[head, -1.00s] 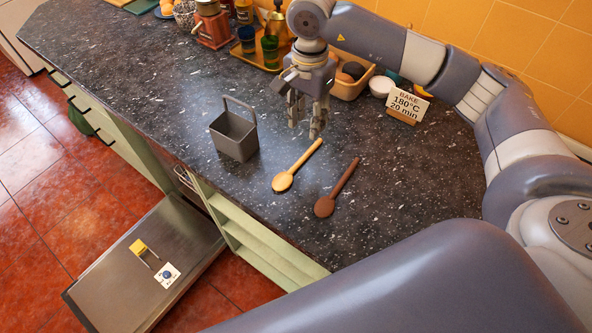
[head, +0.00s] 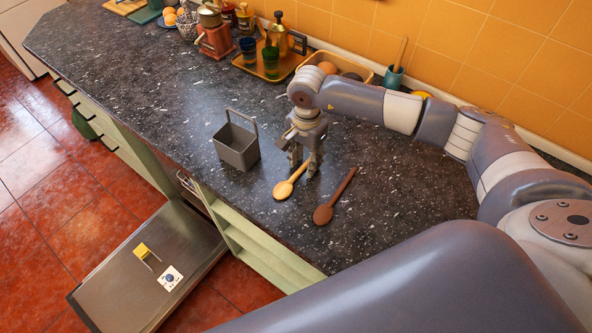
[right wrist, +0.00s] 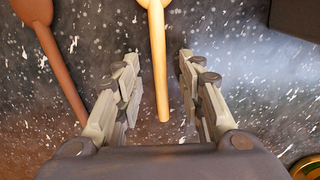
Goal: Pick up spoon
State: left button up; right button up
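A light wooden spoon (head: 290,182) lies on the dark speckled counter, its handle running up and right under my right gripper. A dark brown spoon (head: 335,197) lies just to its right. My right gripper (head: 303,173) points down over the light spoon's handle. In the right wrist view my right gripper (right wrist: 157,100) is open, with the light spoon's handle (right wrist: 160,70) between its fingers and a gap on both sides. The dark spoon (right wrist: 60,65) lies outside the fingers at left there. My left gripper is not in view.
A grey handled bin (head: 236,148) stands left of the light spoon. A tray (head: 262,70) with cups and bottles stands at the back. A teal pot (head: 393,76) stands by the tiled wall. A drawer-like panel (head: 120,285) is low at left.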

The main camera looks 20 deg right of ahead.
jog(key=shift+f, duration=0.2)
grip_shut()
